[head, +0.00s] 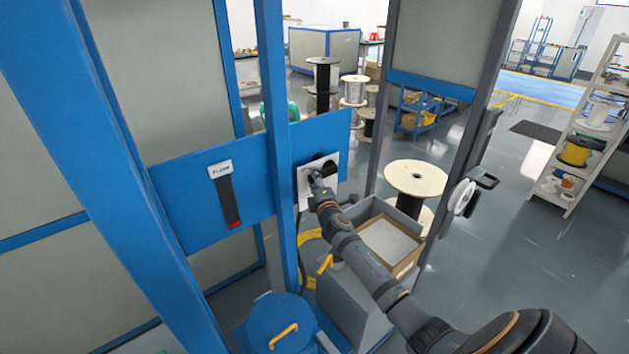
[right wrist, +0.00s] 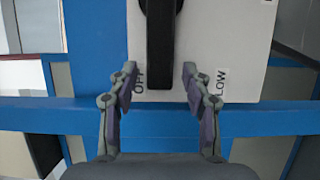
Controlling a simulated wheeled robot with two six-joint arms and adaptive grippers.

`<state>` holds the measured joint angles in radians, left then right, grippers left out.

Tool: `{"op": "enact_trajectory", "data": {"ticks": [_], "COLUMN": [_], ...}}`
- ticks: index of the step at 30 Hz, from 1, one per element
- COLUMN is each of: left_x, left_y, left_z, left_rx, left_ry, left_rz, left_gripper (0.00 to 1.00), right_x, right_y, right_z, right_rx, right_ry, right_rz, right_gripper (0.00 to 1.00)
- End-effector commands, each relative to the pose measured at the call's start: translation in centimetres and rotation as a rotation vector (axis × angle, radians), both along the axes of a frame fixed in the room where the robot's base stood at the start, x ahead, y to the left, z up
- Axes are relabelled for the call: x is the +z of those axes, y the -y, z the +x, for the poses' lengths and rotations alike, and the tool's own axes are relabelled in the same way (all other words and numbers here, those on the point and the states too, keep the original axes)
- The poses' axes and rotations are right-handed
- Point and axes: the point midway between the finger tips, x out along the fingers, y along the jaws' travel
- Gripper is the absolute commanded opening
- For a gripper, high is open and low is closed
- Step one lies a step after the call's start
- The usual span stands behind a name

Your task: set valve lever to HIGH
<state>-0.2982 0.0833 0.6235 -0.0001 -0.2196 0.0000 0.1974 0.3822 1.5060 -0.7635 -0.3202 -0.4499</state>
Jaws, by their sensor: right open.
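The valve lever (right wrist: 160,45) is a long black bar on a white plate (right wrist: 235,40) in the right wrist view. Its lower end lies between the "OFF" and "LOW" labels. My right gripper (right wrist: 160,88) is open, with one finger on each side of the lever's lower end. I see gaps between fingers and lever; contact does not show. In the head view the white plate (head: 304,190) is mounted on the blue frame, and my right gripper (head: 318,183) is right in front of it, hiding part of it. The rest of the dial is out of the wrist view. My left gripper is not in view.
A blue panel (head: 180,215) left of the plate carries a black strip-like handle (head: 229,200) with a red end. A blue post (head: 275,120) stands close beside the plate. A grey bin (head: 365,213) sits below my right arm. Cable spools (head: 416,178) stand behind.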

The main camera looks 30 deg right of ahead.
Motion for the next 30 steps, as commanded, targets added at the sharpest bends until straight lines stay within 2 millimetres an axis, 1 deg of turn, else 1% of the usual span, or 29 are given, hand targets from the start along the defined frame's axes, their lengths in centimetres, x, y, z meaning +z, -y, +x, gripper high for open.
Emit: {"op": "enact_trajectory", "data": {"ticks": [6,17,26,30], "left_x": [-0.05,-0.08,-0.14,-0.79], "left_y": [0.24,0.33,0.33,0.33], "left_z": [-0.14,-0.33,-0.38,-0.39], "left_rx": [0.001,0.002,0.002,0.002], "left_ry": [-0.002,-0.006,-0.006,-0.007], "left_rz": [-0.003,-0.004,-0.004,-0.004], "left_gripper": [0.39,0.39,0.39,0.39], "right_x": [-0.03,-0.03,-0.08,-0.47], "right_y": [-0.02,-0.01,0.00,0.01], "right_z": [0.03,0.00,0.00,0.00], "right_rx": [0.001,0.000,0.000,0.000], "right_ry": [0.000,0.000,0.000,0.001], "right_rz": [0.001,0.001,0.000,-0.016], "right_gripper": [0.49,0.00,0.00,0.00]}}
